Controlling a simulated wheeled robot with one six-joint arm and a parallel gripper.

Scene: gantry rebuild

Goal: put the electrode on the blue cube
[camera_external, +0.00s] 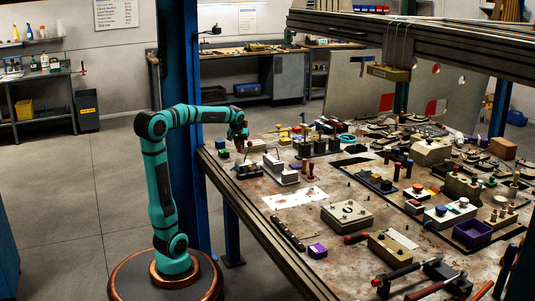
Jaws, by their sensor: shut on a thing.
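A small blue cube (220,144) lies on the bench just left of my gripper, close to a green patch or block. I cannot tell whether the held thing touches anything below it.
The workbench (225,168) is crowded. Grey-and-white blocks (281,170) stand right of my gripper, with a white sheet (294,198) in front.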

